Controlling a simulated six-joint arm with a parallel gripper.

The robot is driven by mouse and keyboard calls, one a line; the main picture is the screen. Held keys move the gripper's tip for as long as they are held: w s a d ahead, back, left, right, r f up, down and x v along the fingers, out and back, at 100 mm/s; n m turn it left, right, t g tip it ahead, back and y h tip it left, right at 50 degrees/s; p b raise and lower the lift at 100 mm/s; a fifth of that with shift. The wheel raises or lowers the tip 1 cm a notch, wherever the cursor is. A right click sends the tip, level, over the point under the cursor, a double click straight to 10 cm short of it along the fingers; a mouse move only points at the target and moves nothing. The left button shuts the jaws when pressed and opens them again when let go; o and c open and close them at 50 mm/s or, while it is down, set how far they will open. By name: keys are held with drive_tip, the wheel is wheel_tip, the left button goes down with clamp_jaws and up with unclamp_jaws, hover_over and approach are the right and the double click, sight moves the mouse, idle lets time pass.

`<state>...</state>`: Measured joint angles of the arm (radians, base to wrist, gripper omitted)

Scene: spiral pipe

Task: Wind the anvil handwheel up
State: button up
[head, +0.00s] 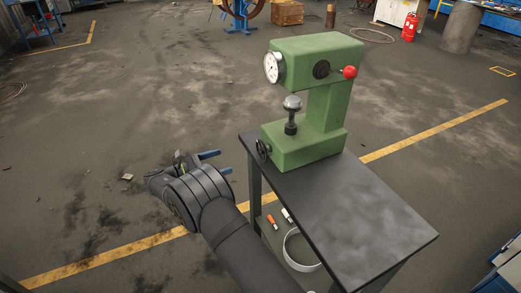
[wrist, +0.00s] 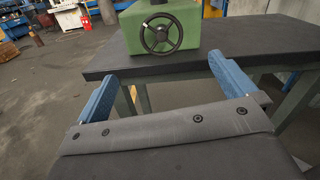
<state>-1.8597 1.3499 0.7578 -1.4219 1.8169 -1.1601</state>
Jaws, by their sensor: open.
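The green hardness tester (head: 318,90) stands on a dark table. It has a round dial gauge (head: 272,67), a red-knobbed lever (head: 349,72) and a silver anvil (head: 292,104) on a dark post. The anvil handwheel (head: 263,149) is a small black spoked wheel low on the tester's left face. In the wrist view the handwheel (wrist: 161,34) faces me, upper middle, with its rim and spokes clear. My gripper (head: 213,162) is left of the table, apart from the handwheel. In the wrist view its two blue fingers (wrist: 164,84) are wide apart with nothing between them.
The table top (head: 370,220) is bare in front of the tester; its edge (wrist: 100,70) lies just beyond my fingers. The floor on the left is mostly clear.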

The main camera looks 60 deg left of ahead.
sight(260, 149)
drive_tip(key=w, duration=1.6)
drive_tip(key=c, duration=1)
